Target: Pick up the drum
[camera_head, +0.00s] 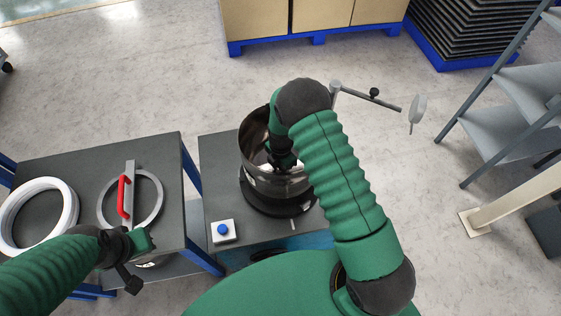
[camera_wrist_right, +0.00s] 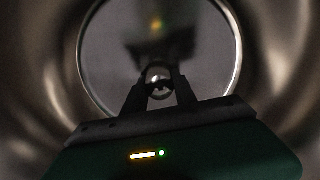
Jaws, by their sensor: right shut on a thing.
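The drum (camera_head: 262,180) is a shiny, open-topped metal cylinder standing upright on a round black base (camera_head: 270,205) on the middle table. My right arm reaches over its rim, and my right gripper (camera_head: 283,162) is down inside it. In the right wrist view, the drum's curved inner wall (camera_wrist_right: 270,50) surrounds the gripper (camera_wrist_right: 160,88). Its fingers are shut on a small shiny round knob (camera_wrist_right: 158,80) near the drum's floor. How the knob joins the drum is hard to see. My left gripper (camera_head: 136,268) is by the left table's front edge; its fingers are unclear.
The left table (camera_head: 85,170) holds a white ring (camera_head: 70,215) and a grey ring-shaped lid (camera_head: 158,205) with a red handle (camera_head: 124,197). A box with a blue button (camera_head: 222,229) sits beside the drum. A jointed metal arm (camera_head: 370,95) stands behind. Shelves (camera_head: 510,130) are at right.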

